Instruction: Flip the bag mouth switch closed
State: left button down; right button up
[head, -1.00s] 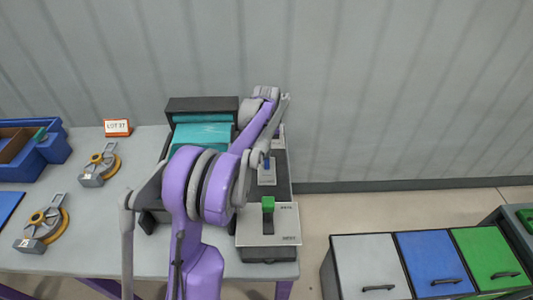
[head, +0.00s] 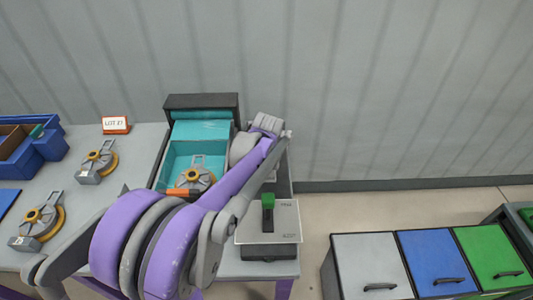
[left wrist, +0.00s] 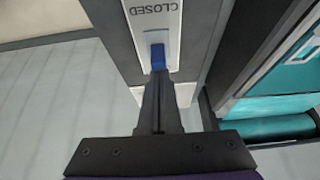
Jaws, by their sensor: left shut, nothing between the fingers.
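The bag mouth switch has a blue lever (left wrist: 158,57) on a pale plate (left wrist: 171,22). The word CLOSED stands upside down on the plate, above the lever in the left wrist view. My left gripper (left wrist: 159,80) is shut and empty, its fingertips right at the lever; whether they touch it I cannot tell. In the head view my purple arm hides the blue lever and the fingertips. My right gripper is not in view.
A green lever (head: 267,200) stands on a box (head: 258,235) at the table's front right. More pulleys (head: 97,162) and a blue crate (head: 40,160) are on the left. Grey, blue and green bins (head: 430,265) stand at the right.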

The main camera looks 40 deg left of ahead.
pick_arm(q)
jog(key=shift+s+d+f+t+y, duration=0.1)
jog(key=shift+s+d+t+y, duration=0.05)
jog(key=shift+t+y, duration=0.2)
jog(key=shift+r, duration=0.2)
jog(key=shift+r+p, duration=0.5)
jog(key=shift+r, duration=0.2)
jog(key=v, duration=1)
jog(key=shift+r+p, duration=0.3)
jog(key=shift+r, duration=0.15)
jog(key=shift+f, duration=0.1)
